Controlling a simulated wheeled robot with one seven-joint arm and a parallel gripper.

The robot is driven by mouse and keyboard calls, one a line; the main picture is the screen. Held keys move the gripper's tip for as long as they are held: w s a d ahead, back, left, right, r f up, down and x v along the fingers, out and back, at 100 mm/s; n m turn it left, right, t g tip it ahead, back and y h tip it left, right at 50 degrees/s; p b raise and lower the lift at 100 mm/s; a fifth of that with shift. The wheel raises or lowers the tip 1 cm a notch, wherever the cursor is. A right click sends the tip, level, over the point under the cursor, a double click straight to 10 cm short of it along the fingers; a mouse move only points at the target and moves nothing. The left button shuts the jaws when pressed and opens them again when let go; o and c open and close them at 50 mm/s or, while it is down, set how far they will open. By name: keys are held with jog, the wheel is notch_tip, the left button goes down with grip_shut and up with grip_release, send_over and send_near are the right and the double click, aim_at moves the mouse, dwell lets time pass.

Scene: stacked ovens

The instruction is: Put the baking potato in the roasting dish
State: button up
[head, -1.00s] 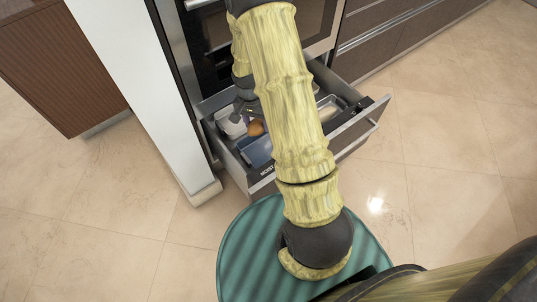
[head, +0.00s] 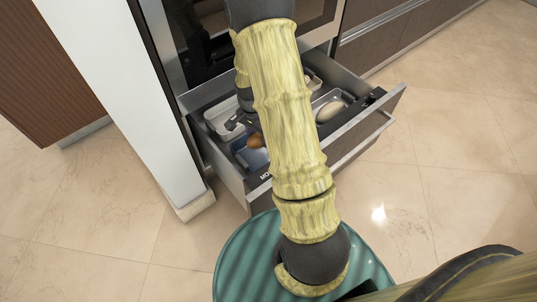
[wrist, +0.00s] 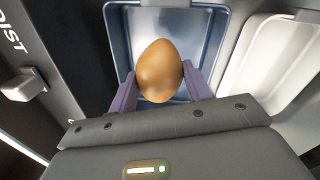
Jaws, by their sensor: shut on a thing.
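The baking potato (wrist: 160,70) is brown, smooth and egg-shaped. It also shows in the head view (head: 256,140), beside my arm. My gripper (wrist: 161,88) is shut on it, with a purple finger on each side. Behind the potato in the wrist view is a blue rectangular dish (wrist: 118,40), which looks like the roasting dish. It also shows in the head view (head: 247,159), partly hidden by my arm. The potato is in line with the dish; I cannot tell whether it touches the bottom.
The open drawer (head: 233,178) under the oven holds the dish. A pale tray (wrist: 270,60) lies right of the dish in the wrist view. In the head view, a grey tray with a whitish item (head: 331,110) lies right of my arm. A white panel (head: 125,110) stands left.

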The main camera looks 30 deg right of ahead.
jog(key=shift+r, duration=0.1)
jog(key=b, duration=0.3)
send_over(260, 159)
notch_tip(260, 159, down, 5)
jog(key=shift+w+f, duration=0.1)
jog(key=shift+a, duration=0.1)
jog(key=shift+w, duration=0.1)
notch_tip(260, 159, down, 5)
jog(key=shift+r+b, duration=0.1)
jog(key=shift+b, duration=1.15)
jog(key=o, duration=1.1)
